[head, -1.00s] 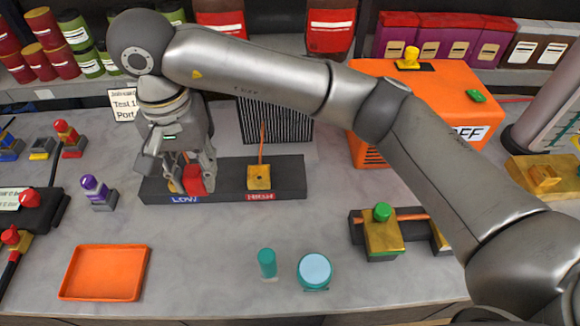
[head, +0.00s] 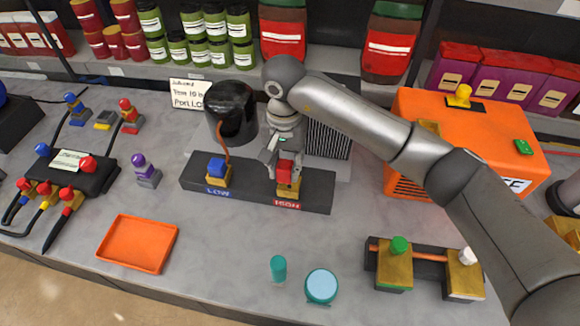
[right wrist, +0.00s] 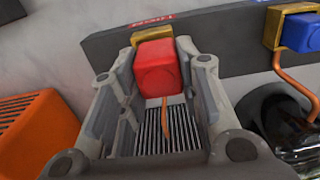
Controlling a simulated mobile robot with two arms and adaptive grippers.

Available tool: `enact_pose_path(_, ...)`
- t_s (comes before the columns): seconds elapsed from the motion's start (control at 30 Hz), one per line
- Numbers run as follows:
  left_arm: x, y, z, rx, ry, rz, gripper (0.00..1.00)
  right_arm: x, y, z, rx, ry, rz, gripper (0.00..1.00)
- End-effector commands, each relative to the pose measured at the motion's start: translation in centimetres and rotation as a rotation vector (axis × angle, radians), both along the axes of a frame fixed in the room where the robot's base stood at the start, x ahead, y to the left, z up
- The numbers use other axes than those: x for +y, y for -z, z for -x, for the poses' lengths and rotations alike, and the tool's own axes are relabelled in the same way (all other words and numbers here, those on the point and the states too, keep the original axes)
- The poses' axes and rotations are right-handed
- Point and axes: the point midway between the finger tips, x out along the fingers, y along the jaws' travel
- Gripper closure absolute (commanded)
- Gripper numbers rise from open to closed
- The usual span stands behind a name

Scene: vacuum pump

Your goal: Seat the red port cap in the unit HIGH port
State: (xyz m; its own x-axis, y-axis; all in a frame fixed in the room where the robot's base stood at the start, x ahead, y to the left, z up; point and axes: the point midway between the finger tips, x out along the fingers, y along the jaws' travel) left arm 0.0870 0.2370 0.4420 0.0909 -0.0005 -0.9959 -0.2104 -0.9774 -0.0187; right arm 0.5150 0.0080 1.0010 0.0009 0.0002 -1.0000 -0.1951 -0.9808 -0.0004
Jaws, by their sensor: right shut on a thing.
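The red port cap (head: 285,173) is at the brass HIGH port (head: 289,187) of the dark unit block (head: 252,188). My right gripper (head: 280,160) is shut on the cap from behind. In the right wrist view the red cap (right wrist: 157,70) sits between the fingers, with the brass port (right wrist: 150,36) just beyond it. Cap and port appear to touch; I cannot tell how deep the cap sits. A blue cap (head: 217,167) is on the LOW port (head: 219,181). My left gripper is not in view.
A black cylinder (head: 232,112) with a copper tube stands behind the LOW port. An orange unit (head: 480,140) is at the right. An orange tray (head: 138,243), a teal vial (head: 278,268) and a round teal-rimmed jar (head: 321,286) stand in front.

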Motion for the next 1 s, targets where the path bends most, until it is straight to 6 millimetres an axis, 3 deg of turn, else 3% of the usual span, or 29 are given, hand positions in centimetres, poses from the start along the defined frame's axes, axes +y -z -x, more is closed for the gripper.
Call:
enact_pose_path(0.23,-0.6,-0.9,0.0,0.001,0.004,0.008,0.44,-1.2,1.7,-1.0,0.003,0.004,0.0,0.92)
enact_pose_path(0.47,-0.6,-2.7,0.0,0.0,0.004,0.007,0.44,-0.9,4.1,-1.0,0.003,0.0,-0.002,0.92)
enact_pose_path(1.0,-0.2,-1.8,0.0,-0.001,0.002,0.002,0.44,-1.0,5.3,-1.1,-0.002,0.0,-0.001,0.92)
